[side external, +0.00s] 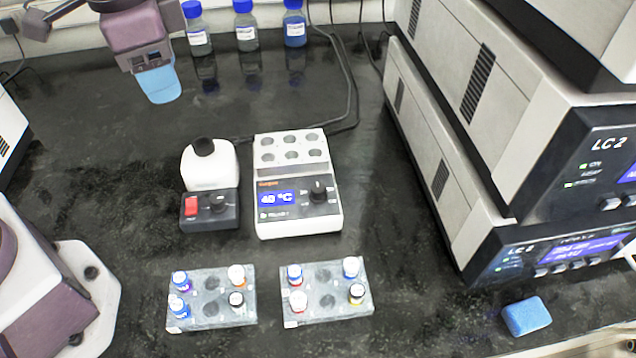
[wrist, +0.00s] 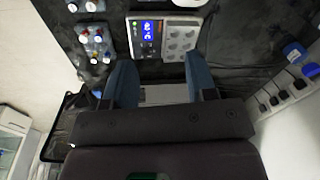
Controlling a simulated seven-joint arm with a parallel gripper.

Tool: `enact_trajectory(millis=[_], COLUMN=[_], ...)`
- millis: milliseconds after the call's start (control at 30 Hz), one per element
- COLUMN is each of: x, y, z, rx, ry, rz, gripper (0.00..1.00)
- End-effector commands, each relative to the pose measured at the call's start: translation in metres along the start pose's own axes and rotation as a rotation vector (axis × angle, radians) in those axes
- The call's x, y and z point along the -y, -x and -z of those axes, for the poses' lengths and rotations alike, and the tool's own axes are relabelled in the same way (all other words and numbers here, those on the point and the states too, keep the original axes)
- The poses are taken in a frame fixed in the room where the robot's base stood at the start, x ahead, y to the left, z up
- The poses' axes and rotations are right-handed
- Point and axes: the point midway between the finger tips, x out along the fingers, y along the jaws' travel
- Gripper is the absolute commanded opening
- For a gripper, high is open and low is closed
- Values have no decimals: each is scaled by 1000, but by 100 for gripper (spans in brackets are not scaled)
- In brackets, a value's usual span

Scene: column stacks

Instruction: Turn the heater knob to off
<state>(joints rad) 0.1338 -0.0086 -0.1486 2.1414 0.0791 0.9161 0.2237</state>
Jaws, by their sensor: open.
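The heater (side external: 300,225) is a white block with several round wells on top, and its lit blue display reads about 40 °C. It stands mid-table. Its black knob (side external: 318,188) is on the front panel, right of the display; the small setting marks around it are hard to read. The heater (wrist: 180,56) also shows in the wrist view beyond my fingers, where the knob is too small to read. My gripper (side external: 158,86), with blue fingers, is open and empty, raised above the table at the upper left, well apart from the heater. It also shows in the wrist view (wrist: 160,75).
A white mixer (side external: 208,172) with a red switch and its own knob stands just left of the heater. Two vial racks (side external: 210,312) (side external: 326,301) lie in front. Blue-capped bottles (side external: 245,38) stand behind. Instrument stacks (side external: 440,190) fill the right; a blue sponge (side external: 526,316) lies near them.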

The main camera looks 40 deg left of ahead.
Motion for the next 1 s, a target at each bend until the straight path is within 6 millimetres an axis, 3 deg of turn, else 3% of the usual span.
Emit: enact_trajectory(millis=[33,200,400,500,600,833,1000], x=[-6,-29,-59,-68,-66,-62,-63], y=[-14,-59,-109,-124,-120,-114,-127], z=[18,72,123,145,163,170,169], rx=[32,86,84,53,12,-8,-6], ry=[-104,-482,-925,-1144,-1308,-1525,-1546], rz=[-18,-78,-154,-171,-149,-125,-129], gripper=[52,52,52,52,52,52,52])
